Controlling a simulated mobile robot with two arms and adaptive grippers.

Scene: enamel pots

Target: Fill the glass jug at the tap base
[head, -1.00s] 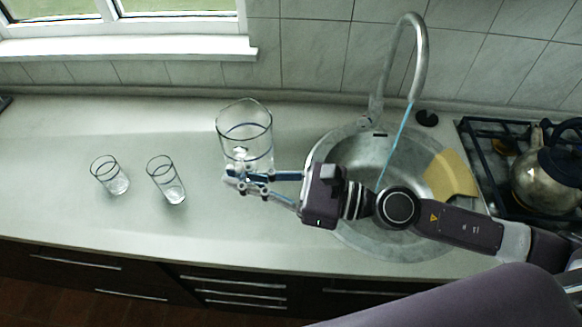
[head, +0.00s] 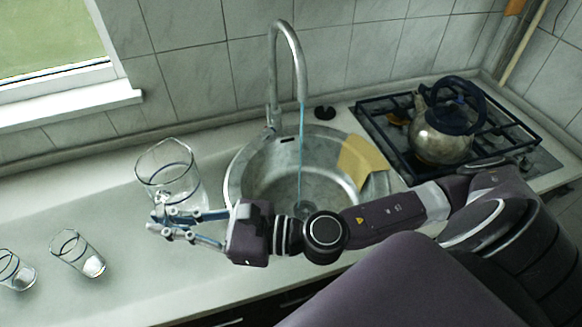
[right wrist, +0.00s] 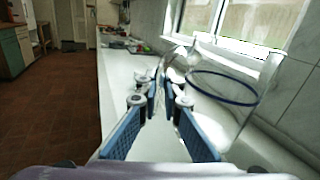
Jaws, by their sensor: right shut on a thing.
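The clear glass jug (head: 172,163) is upright at the left of the sink in the head view. My right gripper (head: 168,222) is shut on the jug, at its near side where the handle seems to be. I cannot tell whether the jug touches the counter. The curved metal tap (head: 290,58) stands behind the sink. A thin blue stream (head: 301,125) falls from it into the round steel sink (head: 262,185). My left gripper is out of view.
Two small glasses (head: 77,252) (head: 14,270) stand on the counter (head: 110,205) at the left. A yellow cloth (head: 359,160) lies over the sink's right edge. A metal kettle (head: 443,132) sits on the hob (head: 385,135) at the right. My right arm crosses the sink's front.

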